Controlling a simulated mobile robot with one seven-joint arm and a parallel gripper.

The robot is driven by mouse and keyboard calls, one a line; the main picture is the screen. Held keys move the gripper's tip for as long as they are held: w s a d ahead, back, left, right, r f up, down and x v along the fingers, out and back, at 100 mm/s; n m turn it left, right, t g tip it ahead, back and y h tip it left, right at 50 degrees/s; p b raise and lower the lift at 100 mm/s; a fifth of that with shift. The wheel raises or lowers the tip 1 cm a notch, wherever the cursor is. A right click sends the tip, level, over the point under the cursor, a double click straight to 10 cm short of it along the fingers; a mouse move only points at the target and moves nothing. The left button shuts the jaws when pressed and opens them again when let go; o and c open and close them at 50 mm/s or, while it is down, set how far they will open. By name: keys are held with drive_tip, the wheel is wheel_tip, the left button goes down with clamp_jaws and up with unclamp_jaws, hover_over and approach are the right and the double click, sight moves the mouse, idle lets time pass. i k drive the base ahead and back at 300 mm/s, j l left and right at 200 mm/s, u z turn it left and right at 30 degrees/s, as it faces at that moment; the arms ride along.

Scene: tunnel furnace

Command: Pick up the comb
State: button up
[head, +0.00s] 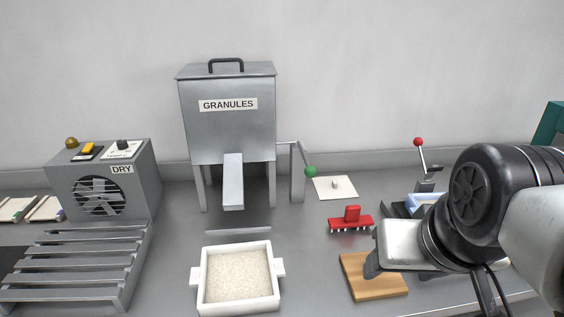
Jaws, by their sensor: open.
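The comb appears to be the red piece (349,221) with an upright red grip on top and pale teeth along its lower front edge. It sits on the grey bench right of the granules hopper. My gripper (373,264) reaches in from the right, in front of and slightly right of the comb, apart from it. It is open, with nothing seen in it. One finger shows above a wooden block; the other is hidden or hard to make out.
The wooden block (372,281) lies below my gripper. A white tray of granules (240,301) stands left, before the GRANULES hopper (227,122). A green-knobbed lever (309,171) and white plate (335,189) are behind the comb. A red-knobbed lever (420,155) stands right. A DRY fan unit (104,180) is far left.

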sight(351, 219)
drive_tip(key=u, duration=1.15)
drive_tip(key=z, duration=1.2)
drive_tip(key=i+l+u, duration=0.2)
drive_tip(key=l, duration=0.2)
drive_tip(key=l+u, duration=0.25)
drive_tip(key=i+l, duration=0.05)
drive_tip(key=l, duration=0.05)
